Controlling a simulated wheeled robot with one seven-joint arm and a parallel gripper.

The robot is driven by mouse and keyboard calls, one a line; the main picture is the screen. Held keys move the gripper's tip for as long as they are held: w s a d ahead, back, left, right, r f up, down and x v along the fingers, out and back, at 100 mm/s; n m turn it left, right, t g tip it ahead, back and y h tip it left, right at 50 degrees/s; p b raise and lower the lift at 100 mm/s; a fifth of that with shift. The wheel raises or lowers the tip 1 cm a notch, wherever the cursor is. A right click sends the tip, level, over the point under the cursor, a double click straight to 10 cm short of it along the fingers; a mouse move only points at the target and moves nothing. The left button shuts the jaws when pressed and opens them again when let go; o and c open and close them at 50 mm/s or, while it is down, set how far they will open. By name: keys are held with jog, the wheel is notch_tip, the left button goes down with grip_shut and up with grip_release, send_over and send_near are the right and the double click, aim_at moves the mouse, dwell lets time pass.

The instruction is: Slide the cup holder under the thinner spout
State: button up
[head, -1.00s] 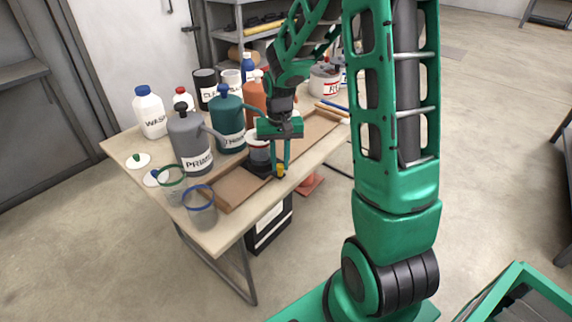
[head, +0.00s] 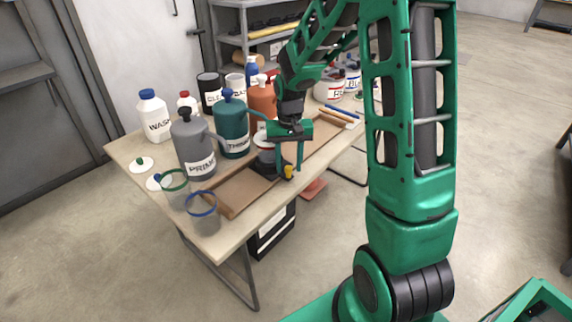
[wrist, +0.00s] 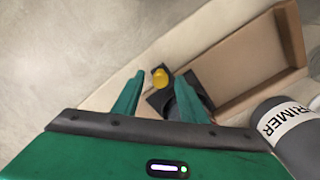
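The cup holder (head: 262,168) is a black piece with a yellow knob (head: 288,172) at its front. It sits on the brown tray-like track (head: 238,190) along the table. A dark cylinder stands over it, partly hidden by my gripper. The teal thinner bottle (head: 232,128) stands behind the track, its spout reaching right toward my wrist; the tip is hard to see. My gripper (head: 289,168) points down at the holder. In the wrist view its fingers (wrist: 163,78) are spread, with the yellow knob (wrist: 160,78) between them and not touching either finger. Contact with the holder's black body is unclear.
The grey primer bottle (head: 192,145) is left of the thinner, and an orange bottle (head: 263,97) is right of it. Clear cups with green and blue rims (head: 201,205) stand at the front left. A white wash bottle (head: 154,118) is behind.

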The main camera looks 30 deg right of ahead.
notch_tip(320, 180, up, 11)
jog(key=shift+f, duration=0.15)
dwell(0.4)
dwell(0.4)
jog(key=s+d+r, duration=0.1)
jog(key=s+d, duration=0.1)
jog(key=s, duration=1.3)
jog(key=s+d+r+m, duration=0.1)
jog(key=s+d+r, duration=0.1)
jog(key=s, duration=1.3)
jog(key=shift+d, duration=0.4)
